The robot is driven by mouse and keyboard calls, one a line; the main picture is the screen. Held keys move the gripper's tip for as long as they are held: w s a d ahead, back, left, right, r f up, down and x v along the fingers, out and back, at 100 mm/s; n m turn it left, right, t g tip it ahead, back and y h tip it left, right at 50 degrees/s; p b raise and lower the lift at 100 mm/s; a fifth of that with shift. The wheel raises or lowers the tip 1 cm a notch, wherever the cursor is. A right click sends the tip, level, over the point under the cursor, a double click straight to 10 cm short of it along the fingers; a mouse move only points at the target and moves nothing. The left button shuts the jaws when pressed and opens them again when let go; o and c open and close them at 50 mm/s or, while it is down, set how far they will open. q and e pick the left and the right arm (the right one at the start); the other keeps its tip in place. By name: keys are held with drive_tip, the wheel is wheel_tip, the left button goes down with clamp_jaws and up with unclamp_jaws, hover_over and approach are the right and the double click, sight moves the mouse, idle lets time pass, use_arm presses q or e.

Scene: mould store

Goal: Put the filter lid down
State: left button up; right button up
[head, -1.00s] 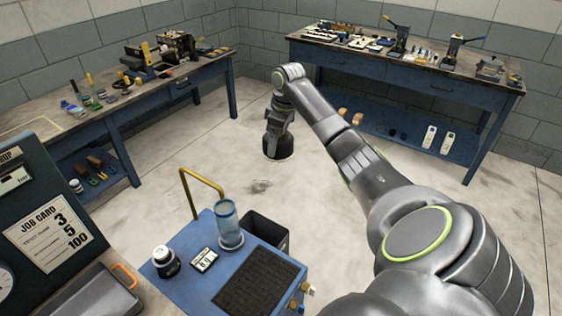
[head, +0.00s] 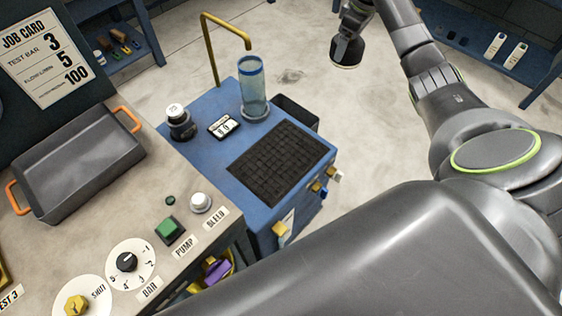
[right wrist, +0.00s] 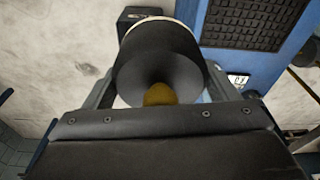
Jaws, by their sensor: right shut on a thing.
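The filter lid (head: 347,53) is a dark round piece with a pale rim, at the top of the head view. My right gripper (head: 349,30) is shut on it and holds it beyond the blue cart, seemingly above the floor. In the right wrist view the lid (right wrist: 158,62) sits between the two fingers, with a yellowish knob (right wrist: 160,95) toward the palm. A clear cylinder (head: 253,92) stands upright on the cart, and a black ribbed mat (head: 280,162) lies on the cart's top. My left gripper is not in view.
A bent yellow pipe (head: 207,50) rises behind the cart. A dark bottle (head: 180,124) and a small display (head: 223,126) stand left of the mat. A grey tray (head: 80,160) with orange handles lies on the bench. The mat is bare.

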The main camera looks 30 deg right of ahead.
sight(343, 59)
drive_tip(key=shift+n, duration=0.3)
drive_tip(key=f, duration=0.1)
drive_tip(key=f+b, duration=0.1)
drive_tip(key=f, duration=0.1)
drive_tip(key=a+f+b, duration=0.1)
drive_tip(key=f, duration=0.1)
drive_tip(key=s+a+f+n+p, duration=0.2)
drive_tip(key=a+f+n+p, duration=0.15)
drive_tip(key=a, duration=0.45)
drive_tip(key=s+a+f+n+g+y+p, duration=0.1)
drive_tip(key=s+a+f+n+p, duration=0.2)
drive_tip(key=a, duration=0.5)
drive_tip(key=s+a+f+n+p, duration=0.1)
drive_tip(key=s+a+n+p, duration=0.15)
drive_tip(key=a+n, duration=0.4)
use_arm(q)
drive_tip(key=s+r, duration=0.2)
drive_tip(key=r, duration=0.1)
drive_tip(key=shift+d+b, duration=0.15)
drive_tip(key=shift+b, duration=0.2)
use_arm(e)
drive_tip(key=shift+m, duration=0.8)
drive_tip(key=f, duration=0.3)
drive_tip(key=a+f, duration=0.1)
drive_tip(key=f, duration=0.6)
drive_tip(key=shift+w+a+f, duration=0.1)
drive_tip(key=shift+a+f, duration=0.1)
drive_tip(key=shift+a, duration=0.05)
drive_tip(key=shift+f, duration=0.1)
